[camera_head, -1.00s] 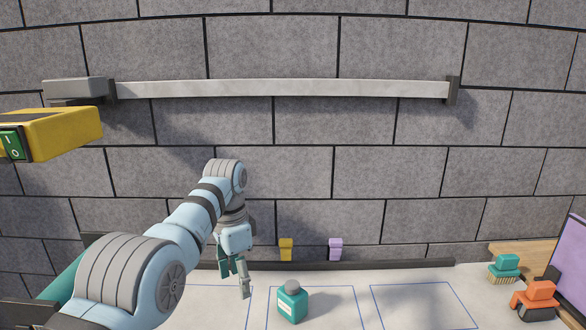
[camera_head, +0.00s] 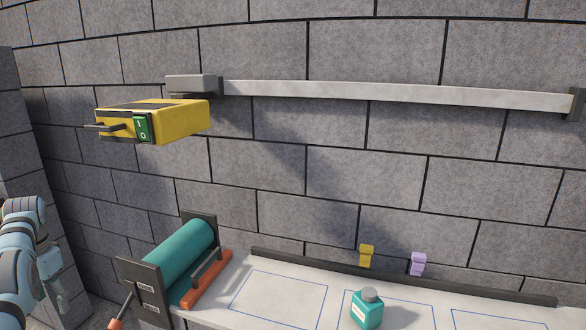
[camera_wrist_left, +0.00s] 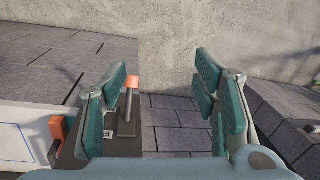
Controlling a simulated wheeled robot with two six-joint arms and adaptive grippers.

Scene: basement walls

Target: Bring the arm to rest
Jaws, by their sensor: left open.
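My left arm comes in at the left edge of the head view. Its gripper (camera_head: 58,296) hangs low there, to the left of the bench and clear of it. In the left wrist view the two teal fingers (camera_wrist_left: 164,90) stand wide apart with nothing between them. Past them show dark floor tiles and a pale concrete surface. My right gripper is in neither view.
A teal roller machine (camera_head: 180,252) with an orange-tipped crank stands on the bench's left end, nearest my left gripper. A teal bottle (camera_head: 367,309) stands on the bench (camera_head: 280,293). A yellow switch box (camera_head: 155,124) hangs above. A stone wall closes the left side.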

